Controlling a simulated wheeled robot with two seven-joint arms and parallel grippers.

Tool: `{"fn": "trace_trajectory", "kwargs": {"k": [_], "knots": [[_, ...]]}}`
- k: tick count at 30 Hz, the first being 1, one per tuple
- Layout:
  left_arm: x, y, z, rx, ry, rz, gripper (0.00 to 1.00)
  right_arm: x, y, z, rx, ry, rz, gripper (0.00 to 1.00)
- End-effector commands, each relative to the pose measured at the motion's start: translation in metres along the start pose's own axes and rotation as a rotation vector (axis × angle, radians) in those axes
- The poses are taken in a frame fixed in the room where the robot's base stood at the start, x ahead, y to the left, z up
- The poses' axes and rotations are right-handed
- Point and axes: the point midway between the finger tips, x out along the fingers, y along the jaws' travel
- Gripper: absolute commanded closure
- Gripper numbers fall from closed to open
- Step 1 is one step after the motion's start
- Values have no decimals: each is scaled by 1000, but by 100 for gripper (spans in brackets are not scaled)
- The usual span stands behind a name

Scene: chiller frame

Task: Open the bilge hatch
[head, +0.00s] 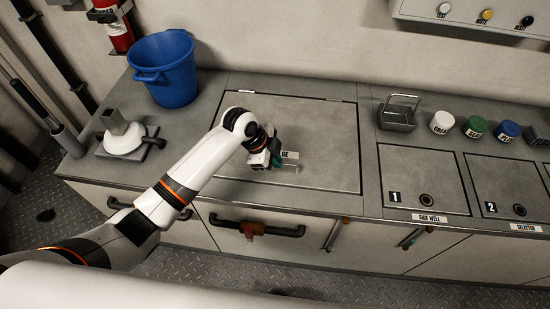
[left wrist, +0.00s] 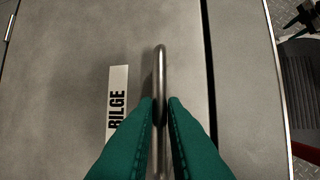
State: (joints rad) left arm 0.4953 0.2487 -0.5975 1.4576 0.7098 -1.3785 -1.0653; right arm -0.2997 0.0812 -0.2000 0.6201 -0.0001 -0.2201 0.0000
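The bilge hatch (head: 322,128) is a wide grey lid lying flat and closed in the counter, with hinges along its back edge. Its label (head: 291,155) is partly covered in the head view and reads BILGE in the left wrist view (left wrist: 118,105). A metal bar handle (head: 291,168) stands near the lid's front edge and runs up the middle of the left wrist view (left wrist: 160,65). My left gripper (head: 276,164) is at this handle. Its green fingers (left wrist: 160,103) lie closely on both sides of the bar, shut on it. My right gripper is not in view.
A blue bucket (head: 166,80) and a white-topped device (head: 124,138) stand left of the hatch. Right of it are a metal basket (head: 398,115), several capped jars and two numbered lids, 1 (head: 418,165) and 2 (head: 503,178).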

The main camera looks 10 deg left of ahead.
Motion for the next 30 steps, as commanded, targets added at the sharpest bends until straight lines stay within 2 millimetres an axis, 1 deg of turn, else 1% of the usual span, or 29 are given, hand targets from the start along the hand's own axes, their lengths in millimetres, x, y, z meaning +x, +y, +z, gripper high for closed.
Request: {"fn": "trace_trajectory", "kwargs": {"k": [7, 11, 14, 18, 22, 25, 30], "knots": [[-2, 1, 1, -2, 1, -4, 100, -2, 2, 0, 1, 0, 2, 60], [-13, 6, 5, -10, 1, -24, 100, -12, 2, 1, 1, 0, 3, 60], [-26, 13, 11, -25, 0, -59, 100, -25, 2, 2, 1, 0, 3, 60], [-51, 26, 21, -49, 1, -117, 100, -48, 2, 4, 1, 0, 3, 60], [-76, 45, 32, -46, 0, -111, 100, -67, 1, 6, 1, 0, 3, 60], [-93, 61, 39, -46, -1, -108, 100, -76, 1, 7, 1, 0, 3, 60], [-116, 89, 48, -47, -1, -105, 100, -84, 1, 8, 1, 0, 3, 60]]}}
